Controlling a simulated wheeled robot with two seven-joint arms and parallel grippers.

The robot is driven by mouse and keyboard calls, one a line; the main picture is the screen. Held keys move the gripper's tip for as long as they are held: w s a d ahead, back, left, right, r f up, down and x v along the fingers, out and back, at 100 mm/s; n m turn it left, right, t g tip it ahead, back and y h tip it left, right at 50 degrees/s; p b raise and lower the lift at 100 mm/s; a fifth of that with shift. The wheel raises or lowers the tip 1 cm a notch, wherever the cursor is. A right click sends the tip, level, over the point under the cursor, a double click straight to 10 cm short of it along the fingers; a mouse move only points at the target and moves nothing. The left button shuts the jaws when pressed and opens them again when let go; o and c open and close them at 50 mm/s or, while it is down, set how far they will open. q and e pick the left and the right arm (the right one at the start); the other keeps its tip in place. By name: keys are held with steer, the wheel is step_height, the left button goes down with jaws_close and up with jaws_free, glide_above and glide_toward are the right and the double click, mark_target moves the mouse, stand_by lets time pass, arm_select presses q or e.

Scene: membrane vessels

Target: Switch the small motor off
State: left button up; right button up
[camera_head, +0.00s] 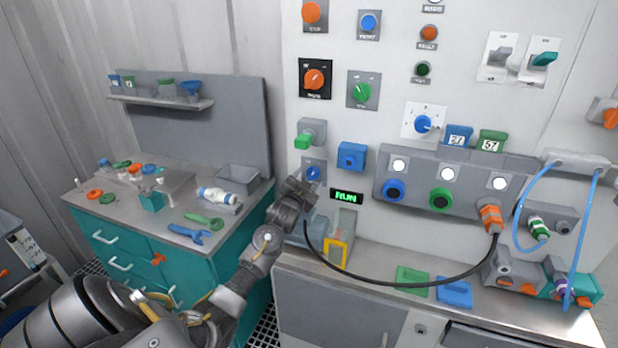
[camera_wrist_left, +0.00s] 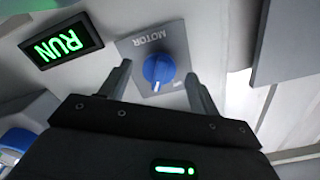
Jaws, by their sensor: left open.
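The small motor switch is a round blue knob on a grey plate marked MOTOR. In the left wrist view the knob (camera_wrist_left: 158,70) sits between my two open fingers, and its white pointer line shows. In the head view the knob (camera_head: 313,173) is on the wall panel just above my left gripper (camera_head: 298,188). My left gripper also shows in the left wrist view (camera_wrist_left: 160,88), open, with one finger on each side of the knob; I cannot tell whether they touch it. A display (camera_head: 346,197) beside it reads RUN in green. My right gripper is not in view.
A green-handled valve (camera_head: 308,136) is just above the knob, and a blue box (camera_head: 351,157) is to its right. A black cable (camera_head: 400,284) hangs across the panel above the counter. A teal workbench (camera_head: 110,240) with tools stands at the left.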

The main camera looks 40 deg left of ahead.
arm_select(q)
steer(key=shift+w+a, duration=0.2)
steer(key=shift+w, duration=0.25)
steer(key=c, duration=0.9)
steer(key=shift+c, duration=0.2)
steer(key=shift+n, duration=0.4)
steer(key=n+p, duration=0.2)
steer(key=n, duration=0.3)
steer(key=shift+d, duration=0.15)
steer(key=n+p, duration=0.1)
steer(key=n, duration=0.5)
steer(key=shift+d+p, duration=0.1)
steer(key=shift+p, duration=0.3)
